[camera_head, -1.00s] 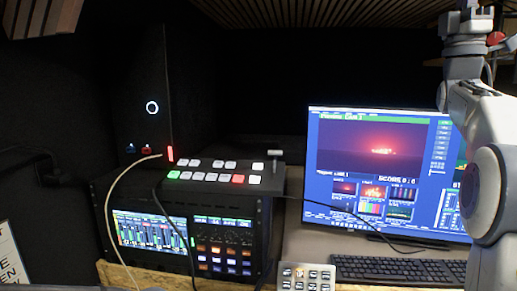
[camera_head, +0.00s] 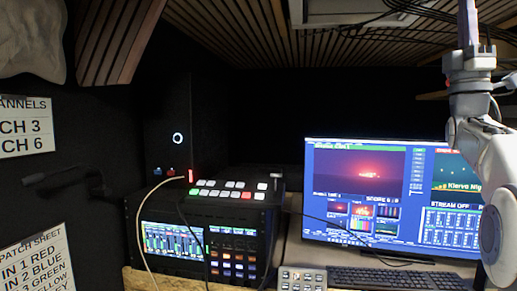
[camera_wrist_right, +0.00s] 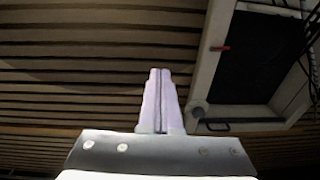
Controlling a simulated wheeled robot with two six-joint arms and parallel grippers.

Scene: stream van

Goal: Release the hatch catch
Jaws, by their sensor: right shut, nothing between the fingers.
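The hatch (camera_wrist_right: 205,80) is in the ceiling at the upper right of the right wrist view, a pale frame around a dark panel. A small red catch (camera_wrist_right: 220,48) sits at the frame's left inner edge. A black bar like a handle (camera_wrist_right: 242,122) lies along the near side. My right gripper (camera_wrist_right: 160,72) is shut and empty, pointing at the ceiling slats left of the hatch, apart from the catch. In the head view it points up at the right edge (camera_head: 468,22). Part of a pale frame, likely the hatch (camera_head: 345,20), shows at the top there. My left gripper is out of view.
Slatted wood (camera_head: 270,35) covers the ceiling, with dark cables (camera_head: 400,8) hanging near the pale frame. Below are a monitor (camera_head: 360,170), a keyboard (camera_head: 400,279) and a rack with a switcher (camera_head: 235,192). Paper signs (camera_head: 25,127) hang on the left wall.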

